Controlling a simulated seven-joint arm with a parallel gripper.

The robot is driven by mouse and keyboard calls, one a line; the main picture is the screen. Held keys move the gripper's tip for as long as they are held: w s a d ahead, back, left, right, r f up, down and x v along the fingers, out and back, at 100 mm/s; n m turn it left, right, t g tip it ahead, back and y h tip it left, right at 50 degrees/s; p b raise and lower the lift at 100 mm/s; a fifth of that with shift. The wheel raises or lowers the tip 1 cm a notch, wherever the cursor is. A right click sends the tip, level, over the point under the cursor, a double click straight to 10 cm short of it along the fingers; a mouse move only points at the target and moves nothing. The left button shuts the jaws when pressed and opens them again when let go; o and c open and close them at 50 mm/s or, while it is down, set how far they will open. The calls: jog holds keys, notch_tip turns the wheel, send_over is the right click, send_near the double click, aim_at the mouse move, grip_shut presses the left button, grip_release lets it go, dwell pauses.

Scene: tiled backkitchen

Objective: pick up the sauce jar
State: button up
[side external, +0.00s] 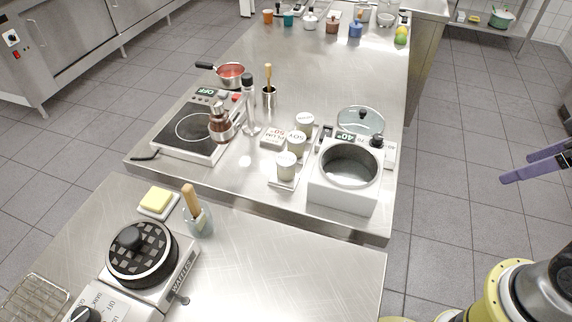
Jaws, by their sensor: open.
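Three small pale jars stand in a loose row near the middle of the steel counter. The front jar (286,165) sits on a small white base. The middle jar (297,144) and the back jar (304,121) stand behind it. Small labels beside them seem to read "PLUM" and "SOY". I cannot tell which jar is the sauce jar. My gripper (516,168) shows its purple fingers at the right edge, apart and with nothing between them. It is over the floor side, well right of the jars.
A white warmer with a round well (350,170) stands right of the jars, between them and my gripper. A glass lid (361,121) is behind it. A hot plate (192,131), brown bottle (221,125) and tall pepper mill (249,105) stand left. The waffle iron (142,252) is front left.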

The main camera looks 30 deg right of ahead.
jog(key=w+a+r+n+g, duration=0.1)
jog(key=w+a+r+n, duration=0.2)
jog(key=w+r+n, duration=0.65)
jog(key=n+g, duration=0.4)
jog(key=n, duration=0.4)
send_over(286, 159)
notch_tip(286, 159, down, 10)
notch_tip(286, 159, down, 8)
jog(key=shift+d+r, duration=0.15)
jog(key=shift+r, duration=0.05)
jog(key=shift+f, duration=2.9)
